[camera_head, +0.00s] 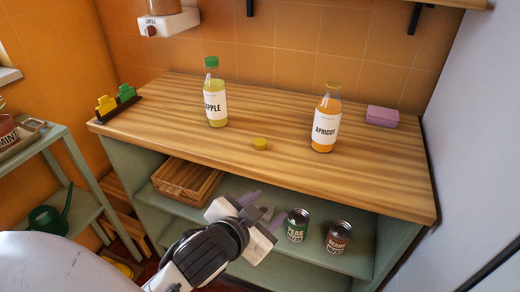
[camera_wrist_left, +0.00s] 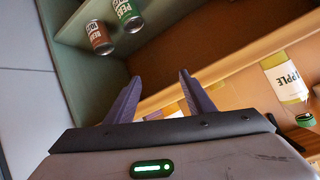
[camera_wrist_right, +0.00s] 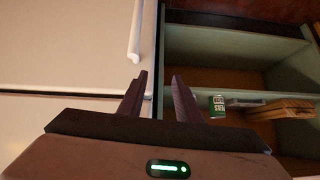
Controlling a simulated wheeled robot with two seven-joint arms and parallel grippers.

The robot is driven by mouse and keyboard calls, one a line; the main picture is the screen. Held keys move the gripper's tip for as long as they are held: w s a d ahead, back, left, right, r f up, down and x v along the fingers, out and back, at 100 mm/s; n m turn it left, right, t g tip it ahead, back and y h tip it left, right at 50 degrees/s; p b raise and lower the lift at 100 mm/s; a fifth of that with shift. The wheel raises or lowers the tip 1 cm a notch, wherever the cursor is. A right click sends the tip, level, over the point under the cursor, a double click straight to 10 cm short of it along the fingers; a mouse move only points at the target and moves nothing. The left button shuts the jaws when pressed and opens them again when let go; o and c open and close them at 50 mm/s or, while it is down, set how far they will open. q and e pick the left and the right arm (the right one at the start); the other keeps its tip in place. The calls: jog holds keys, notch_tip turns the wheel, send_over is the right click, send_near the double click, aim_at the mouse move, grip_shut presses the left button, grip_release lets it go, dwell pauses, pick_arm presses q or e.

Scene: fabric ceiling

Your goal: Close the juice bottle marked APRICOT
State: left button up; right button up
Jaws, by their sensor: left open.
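The APRICOT bottle (camera_head: 325,126) stands upright on the wooden counter, with orange juice inside and no cap seen on its mouth. A small yellow cap (camera_head: 260,143) lies on the counter to its left, nearer the front edge. My left gripper (camera_head: 264,210) is open and empty in front of the counter's front edge, below the cap in the head view. Its two fingers also stand apart in the left wrist view (camera_wrist_left: 159,80). My right gripper (camera_wrist_right: 159,78) is open and empty in the right wrist view, and is not seen in the head view.
The APPLE bottle (camera_head: 215,98) with a green cap stands at the counter's left. A pink block (camera_head: 382,116) lies at the back right. Cans of peas (camera_head: 297,225) and beans (camera_head: 338,237) and a wooden crate (camera_head: 187,181) sit on the shelf below. The counter around the cap is clear.

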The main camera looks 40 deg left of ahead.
pick_arm(q)
jog(key=w+d+r+m+t+h, duration=0.2)
jog(key=w+r+t, duration=0.1)
jog(key=r, duration=0.4)
jog(key=w+d+r+m+t+h, duration=0.2)
jog(key=w+d+r+m+t, duration=0.1)
jog(key=r, duration=0.4)
jog(key=w+d+r+m+t+h, duration=0.1)
jog(key=w+d+r+m+t, duration=0.15)
jog(key=r, duration=0.45)
jog(key=s+d+r+m+g+h, duration=0.3)
jog(key=d+r+m+h, duration=0.55)
jog(key=m+h, duration=0.45)
jog(key=s+d+f+m+g+h, duration=0.25)
jog(key=d+m+g, duration=0.45)
jog(key=m+g, duration=0.35)
jog(key=w+a+f+m+g+y, duration=0.3)
jog(key=w+a+f+m+y, duration=0.1)
jog(key=a+f+y, duration=0.7)
jog(key=w+a+n+y, duration=0.2)
jog(key=a+y, duration=0.7)
jog(key=a, duration=1.4)
jog(key=n, duration=0.2)
jog(key=shift+n, duration=0.4)
